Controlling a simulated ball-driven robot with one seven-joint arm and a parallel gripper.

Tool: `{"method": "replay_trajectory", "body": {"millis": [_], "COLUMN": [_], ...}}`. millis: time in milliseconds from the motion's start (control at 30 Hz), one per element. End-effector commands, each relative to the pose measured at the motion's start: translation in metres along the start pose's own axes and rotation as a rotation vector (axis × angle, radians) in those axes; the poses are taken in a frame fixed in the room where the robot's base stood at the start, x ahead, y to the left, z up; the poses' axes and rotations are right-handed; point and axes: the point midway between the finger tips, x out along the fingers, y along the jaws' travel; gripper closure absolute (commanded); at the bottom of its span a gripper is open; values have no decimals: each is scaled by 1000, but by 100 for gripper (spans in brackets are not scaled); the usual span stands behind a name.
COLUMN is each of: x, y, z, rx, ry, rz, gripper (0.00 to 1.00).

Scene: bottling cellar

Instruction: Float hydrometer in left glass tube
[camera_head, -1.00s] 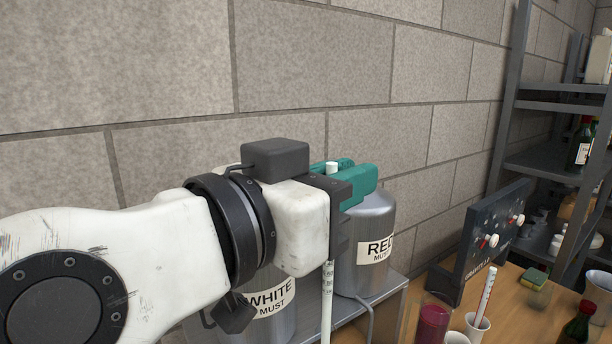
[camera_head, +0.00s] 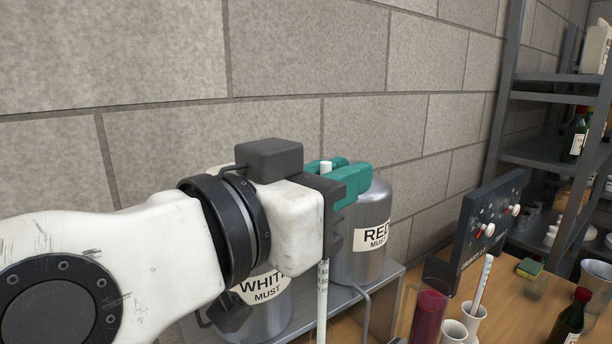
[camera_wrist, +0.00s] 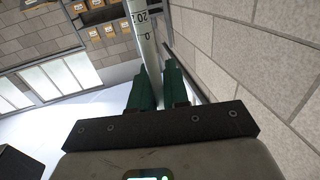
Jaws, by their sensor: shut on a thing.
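My gripper (camera_head: 345,180), with green fingers, is shut on a slim white hydrometer (camera_head: 322,290) with dark scale marks. The hydrometer hangs about upright; its top end sticks up above the fingers and its lower end is cut off by the picture's bottom edge. In the wrist view its marked stem (camera_wrist: 146,45) runs up from between the green fingers (camera_wrist: 158,92). A glass tube with red liquid (camera_head: 428,318) stands on the wooden table, right of the gripper. A faint clear glass edge shows left of it; I cannot tell what it belongs to.
Steel kegs marked white must (camera_head: 262,292) and red must (camera_head: 372,238) stand on a grey shelf (camera_head: 385,275) behind my gripper. White vessels, one holding a marked white stick (camera_head: 483,283), a dark panel (camera_head: 490,232) and a bottle (camera_head: 572,320) are to the right.

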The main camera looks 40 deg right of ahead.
Motion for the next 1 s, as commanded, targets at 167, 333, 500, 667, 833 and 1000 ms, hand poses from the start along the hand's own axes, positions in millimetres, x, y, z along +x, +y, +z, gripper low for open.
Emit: {"method": "replay_trajectory", "body": {"millis": [167, 333, 500, 667, 833, 1000], "x": [0, 0, 0, 0, 0, 0], "y": [0, 0, 0, 0, 0, 0], "z": [0, 0, 1, 5, 12, 18], "rx": [0, 0, 0, 0, 0, 0], "ry": [0, 0, 0, 0, 0, 0], "rz": [0, 0, 0, 0, 0, 0], "gripper": [100, 100, 100, 100, 100, 100]}}
